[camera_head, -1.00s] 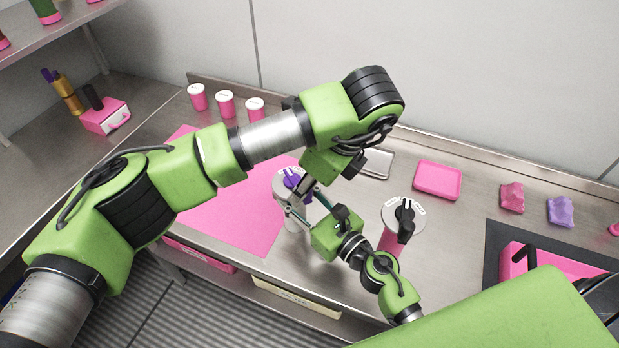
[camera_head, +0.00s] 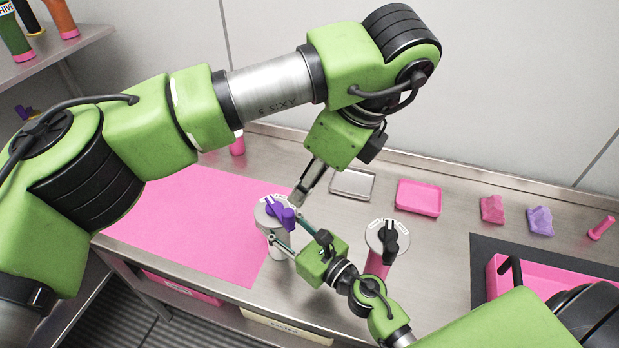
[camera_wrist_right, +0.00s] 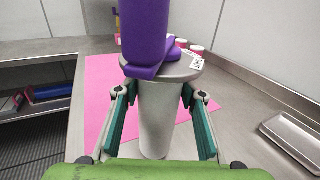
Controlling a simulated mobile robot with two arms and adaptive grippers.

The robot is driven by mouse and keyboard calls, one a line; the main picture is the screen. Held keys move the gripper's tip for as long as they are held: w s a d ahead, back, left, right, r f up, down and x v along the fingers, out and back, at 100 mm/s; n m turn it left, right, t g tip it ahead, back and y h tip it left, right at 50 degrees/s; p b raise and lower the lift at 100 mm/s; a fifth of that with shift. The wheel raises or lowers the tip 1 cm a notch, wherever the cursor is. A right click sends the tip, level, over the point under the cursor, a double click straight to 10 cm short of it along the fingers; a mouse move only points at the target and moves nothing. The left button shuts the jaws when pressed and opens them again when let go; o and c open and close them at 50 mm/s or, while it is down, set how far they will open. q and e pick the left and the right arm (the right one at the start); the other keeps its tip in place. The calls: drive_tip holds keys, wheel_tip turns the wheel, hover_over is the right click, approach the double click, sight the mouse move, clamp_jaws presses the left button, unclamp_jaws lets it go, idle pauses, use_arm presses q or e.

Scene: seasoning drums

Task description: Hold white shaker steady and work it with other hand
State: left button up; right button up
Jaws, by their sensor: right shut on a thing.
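The white shaker (camera_head: 279,252) stands upright on the steel counter, with a round grey lid and a purple knob (camera_head: 281,213) on top. My right gripper (camera_head: 293,233) is shut on the shaker's body from the right. In the right wrist view, its teal-padded fingers (camera_wrist_right: 160,125) flank the pale cylinder (camera_wrist_right: 156,108), and the purple knob (camera_wrist_right: 145,40) rises above. My left gripper (camera_head: 302,193) points down from above, its fingertips close to the knob's upper right. Whether they touch it or how far they are open is unclear; it does not show in the wrist view.
A pink shaker with a black knob (camera_head: 388,240) stands just right of my right gripper. A pink mat (camera_head: 190,225) lies to the left. A metal tray (camera_head: 352,184), pink tray (camera_head: 418,198) and pink and purple lumps (camera_head: 492,209) line the back. A pink box (camera_head: 530,280) is at right.

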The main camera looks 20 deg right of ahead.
drive_tip(key=o, duration=1.4)
drive_tip(key=shift+c, duration=0.2)
